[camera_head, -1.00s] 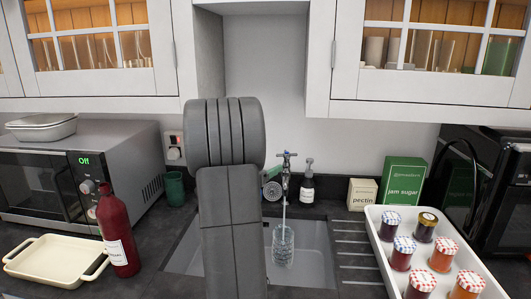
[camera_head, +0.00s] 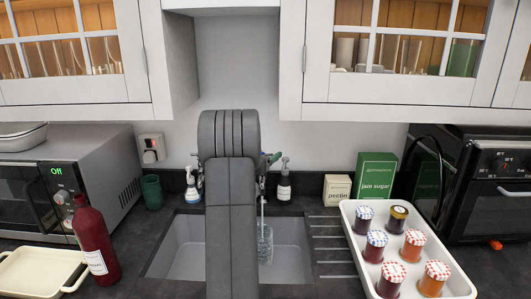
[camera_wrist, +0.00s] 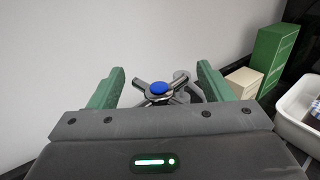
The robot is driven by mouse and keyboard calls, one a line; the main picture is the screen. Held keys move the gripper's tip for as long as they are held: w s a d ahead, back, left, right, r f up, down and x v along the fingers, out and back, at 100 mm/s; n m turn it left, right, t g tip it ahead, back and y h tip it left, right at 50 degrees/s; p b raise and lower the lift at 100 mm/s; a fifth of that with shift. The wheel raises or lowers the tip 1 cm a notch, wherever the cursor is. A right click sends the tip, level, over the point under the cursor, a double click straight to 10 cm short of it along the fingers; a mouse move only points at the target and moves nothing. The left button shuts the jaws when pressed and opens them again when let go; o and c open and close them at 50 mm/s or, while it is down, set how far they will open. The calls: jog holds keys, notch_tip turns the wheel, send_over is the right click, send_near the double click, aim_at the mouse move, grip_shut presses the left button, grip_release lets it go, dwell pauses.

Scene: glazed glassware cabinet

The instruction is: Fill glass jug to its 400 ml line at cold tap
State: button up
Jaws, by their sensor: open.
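The glass jug (camera_head: 265,246) stands upright in the sink, partly covered by my arm. A thin pale stream (camera_head: 262,208) comes down into it from above. Its water level and 400 ml line cannot be made out. The tap's cross-shaped handle with a blue cap (camera_wrist: 158,88) shows in the wrist view. My gripper (camera_wrist: 159,72) is open, with one green finger on either side of the handle and a gap to each. In the head view my arm hides most of the tap; one green fingertip (camera_head: 274,158) shows beside it.
The sink (camera_head: 183,250) lies below my arm. A white tray of jam jars (camera_head: 347,222) is at right, before the pectin box (camera_head: 337,189) and jam sugar box (camera_head: 376,177). A red bottle (camera_head: 93,240) stands at left. Wall cabinets (camera_head: 400,85) hang above.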

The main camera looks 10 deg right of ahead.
jog(key=shift+c, duration=0.4)
jog(key=c, duration=0.9)
jog(key=shift+m+g+h+b, duration=0.3)
jog(key=shift+m+g+h, duration=0.3)
jog(key=shift+g, duration=0.1)
jog(key=shift+o, duration=0.4)
jog(key=shift+s+d+m+g+h, duration=0.1)
jog(key=shift+m+g+h, duration=0.4)
jog(key=shift+g, duration=0.15)
jog(key=shift+s+d+m+g+h, duration=0.1)
jog(key=shift+m+g+h, duration=0.35)
jog(key=shift+g, duration=0.2)
jog(key=o, duration=0.9)
jog(key=shift+a, duration=0.1)
